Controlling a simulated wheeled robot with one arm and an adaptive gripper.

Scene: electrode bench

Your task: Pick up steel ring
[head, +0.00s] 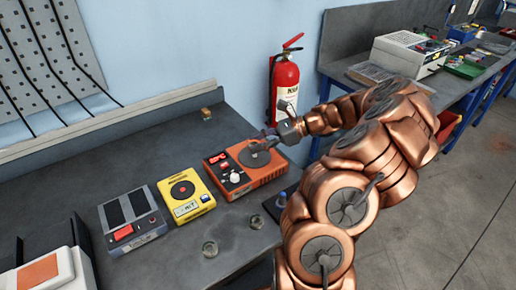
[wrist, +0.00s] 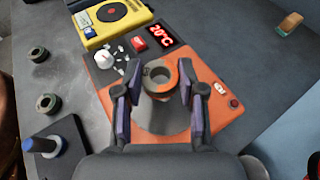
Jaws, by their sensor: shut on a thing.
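My gripper (wrist: 158,82) is shut on a steel ring (wrist: 158,91), which sits between its fingertips in the wrist view. The ring is over the grey round plate (wrist: 165,118) of the orange hotplate (wrist: 218,98); I cannot tell whether it touches the plate. In the head view my gripper (head: 270,138) is over the orange hotplate (head: 265,178), and the held ring is too small to make out. Two other rings, a far one (wrist: 38,53) and a near one (wrist: 47,103), lie apart on the bench.
A blue peg (wrist: 42,145) stands on a dark base (wrist: 65,135). A yellow device (head: 184,195) and a grey device (head: 132,222) stand left of the hotplate. A red extinguisher (head: 285,82) hangs on the wall.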

